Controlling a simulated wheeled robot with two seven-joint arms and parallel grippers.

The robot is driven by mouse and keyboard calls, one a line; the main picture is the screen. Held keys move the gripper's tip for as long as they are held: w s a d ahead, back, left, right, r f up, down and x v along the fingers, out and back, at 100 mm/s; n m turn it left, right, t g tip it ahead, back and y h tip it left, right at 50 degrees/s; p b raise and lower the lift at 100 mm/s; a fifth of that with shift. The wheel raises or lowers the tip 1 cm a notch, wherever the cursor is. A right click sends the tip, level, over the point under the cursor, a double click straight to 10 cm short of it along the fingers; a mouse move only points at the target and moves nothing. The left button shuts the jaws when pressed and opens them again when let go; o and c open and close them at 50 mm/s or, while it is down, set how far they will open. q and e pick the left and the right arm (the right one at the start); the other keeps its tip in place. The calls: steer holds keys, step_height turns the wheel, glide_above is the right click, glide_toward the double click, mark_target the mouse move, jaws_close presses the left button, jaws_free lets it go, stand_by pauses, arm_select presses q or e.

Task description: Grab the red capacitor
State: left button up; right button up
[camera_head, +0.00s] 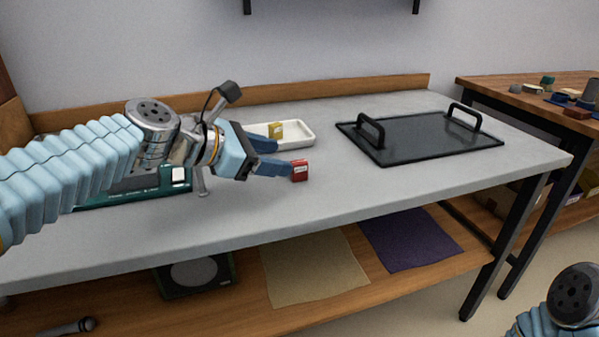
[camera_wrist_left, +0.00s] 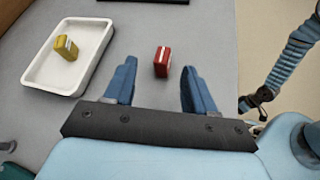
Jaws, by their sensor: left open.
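The red capacitor (camera_head: 300,171) is a small red block with a pale marking, standing on the grey table right by the fingertips of my left gripper (camera_head: 279,153). In the left wrist view the red capacitor (camera_wrist_left: 162,61) lies ahead of the gap between the open blue fingers of my left gripper (camera_wrist_left: 158,80), touching neither finger there. My left gripper is empty. My right gripper does not show; only part of my right arm is at the lower right of the head view.
A white tray (camera_head: 304,141) holding a yellow block (camera_head: 276,129) stands just behind. A black tray with two handles (camera_head: 420,140) lies to the right. A teal device (camera_head: 120,197) is partly hidden behind my left arm. The table front (camera_head: 300,215) is clear.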

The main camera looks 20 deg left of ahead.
mark_target(295, 164)
arm_select(q)
steer(key=x, duration=0.4)
steer(key=shift+d+f, duration=0.25)
steer(key=shift+f, duration=0.1)
jaws_close()
